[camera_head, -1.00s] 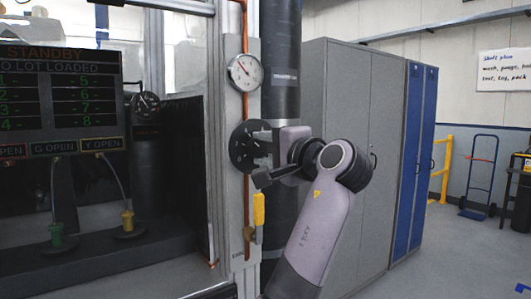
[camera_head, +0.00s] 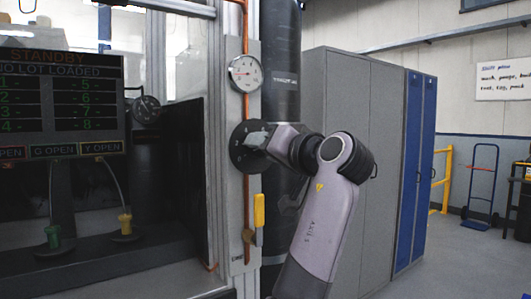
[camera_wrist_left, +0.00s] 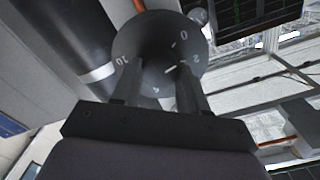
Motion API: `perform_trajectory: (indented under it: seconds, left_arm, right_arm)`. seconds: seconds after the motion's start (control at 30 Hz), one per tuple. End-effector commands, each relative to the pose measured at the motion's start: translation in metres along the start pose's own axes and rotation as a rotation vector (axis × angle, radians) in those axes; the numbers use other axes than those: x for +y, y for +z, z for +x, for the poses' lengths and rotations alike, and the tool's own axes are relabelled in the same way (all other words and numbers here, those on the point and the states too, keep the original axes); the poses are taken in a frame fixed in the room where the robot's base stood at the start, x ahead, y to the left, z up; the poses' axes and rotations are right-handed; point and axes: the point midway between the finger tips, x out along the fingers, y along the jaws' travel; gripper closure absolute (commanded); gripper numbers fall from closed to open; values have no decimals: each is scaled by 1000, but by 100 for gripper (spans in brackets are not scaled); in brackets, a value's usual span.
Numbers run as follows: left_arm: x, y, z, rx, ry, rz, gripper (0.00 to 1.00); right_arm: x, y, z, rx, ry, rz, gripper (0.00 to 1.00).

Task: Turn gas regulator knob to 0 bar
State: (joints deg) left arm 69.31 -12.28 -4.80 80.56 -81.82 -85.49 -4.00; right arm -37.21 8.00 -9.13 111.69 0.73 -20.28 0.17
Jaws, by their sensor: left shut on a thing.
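The gas regulator's round dark dial plate (camera_head: 237,158) is on a pale post left of the tall dark cylinder. In the left wrist view the dial (camera_wrist_left: 145,35) shows white marks, with 0, 2 and 10 readable. My left gripper (camera_head: 256,140) is at the dial's centre, rolled to a tilt. Its two fingers (camera_wrist_left: 162,85) stand on either side of the dark knob, shut on it. The knob is mostly hidden by the fingers and shadow. A white dash shows near the 0 and 2, but I cannot tell the exact setting. My right gripper is not in view.
A round white gauge (camera_head: 245,74) sits above the dial; its needle points roughly left. A yellow lever (camera_head: 259,210) and copper pipe (camera_head: 246,195) lie below. A dark cylinder (camera_head: 280,70) stands close behind the gripper. Grey lockers (camera_head: 345,110) are to the right.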

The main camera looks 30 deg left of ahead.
Motion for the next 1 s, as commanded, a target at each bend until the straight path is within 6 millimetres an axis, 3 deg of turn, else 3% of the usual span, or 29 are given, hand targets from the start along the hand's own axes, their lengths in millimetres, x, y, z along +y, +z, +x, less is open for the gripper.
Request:
perform_trajectory:
  seconds: [0.5,1.0]
  left_arm:
    - [2,3,0,-8,1,-348,87]
    - [2,3,0,-10,2,-418,87]
  right_arm:
    - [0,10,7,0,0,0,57]
    - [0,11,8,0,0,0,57]
